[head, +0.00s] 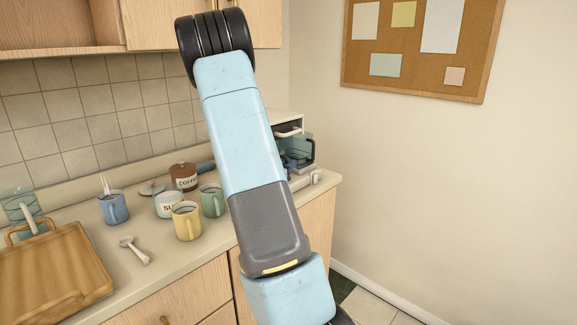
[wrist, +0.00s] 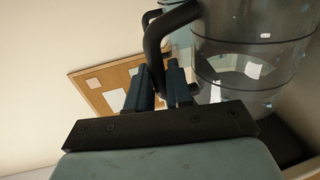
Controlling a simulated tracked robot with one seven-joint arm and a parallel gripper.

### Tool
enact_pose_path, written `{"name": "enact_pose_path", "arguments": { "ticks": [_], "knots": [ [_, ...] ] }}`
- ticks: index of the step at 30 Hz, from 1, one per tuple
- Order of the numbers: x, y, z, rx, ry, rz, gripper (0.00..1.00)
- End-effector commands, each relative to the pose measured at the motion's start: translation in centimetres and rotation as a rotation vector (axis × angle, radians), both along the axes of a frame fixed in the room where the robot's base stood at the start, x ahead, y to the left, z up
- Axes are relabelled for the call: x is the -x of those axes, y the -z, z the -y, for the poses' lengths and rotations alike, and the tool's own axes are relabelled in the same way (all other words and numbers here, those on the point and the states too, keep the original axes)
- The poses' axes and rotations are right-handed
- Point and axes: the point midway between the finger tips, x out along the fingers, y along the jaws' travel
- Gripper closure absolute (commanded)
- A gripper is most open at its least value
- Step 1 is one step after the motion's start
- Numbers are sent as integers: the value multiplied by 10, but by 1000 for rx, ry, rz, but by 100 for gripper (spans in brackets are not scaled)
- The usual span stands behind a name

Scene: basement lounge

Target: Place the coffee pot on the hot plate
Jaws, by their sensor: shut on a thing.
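The glass coffee pot (wrist: 245,65) fills the upper right of the wrist view, with dark bands and a black handle (wrist: 155,50). My gripper (wrist: 158,78) is shut on that handle. In the head view, part of the pot (head: 300,148) shows to the right of my arm, at the white coffee maker (head: 290,124) at the counter's right end. My arm hides my gripper and much of the machine there. The hot plate is not clearly visible, so I cannot tell whether the pot touches it.
On the counter (head: 160,245) stand a blue mug (head: 114,208), a yellow mug (head: 186,222), a green mug (head: 212,201), a sugar jar (head: 168,205) and a brown coffee jar (head: 184,177). A spoon (head: 135,250) and wooden board (head: 50,270) lie left. A corkboard (head: 420,45) hangs right.

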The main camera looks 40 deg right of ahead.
Motion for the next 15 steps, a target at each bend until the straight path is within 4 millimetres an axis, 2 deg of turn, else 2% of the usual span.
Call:
{"name": "enact_pose_path", "arguments": {
  "ticks": [3,4,9,11,15],
  "knots": [
    [0,0,0,1,0,1,100],
    [0,1,0,0,0,0,77],
    [0,1,0,0,0,0,61],
    [0,1,0,0,0,0,55],
    [0,0,0,0,0,0,54]
  ]
}}
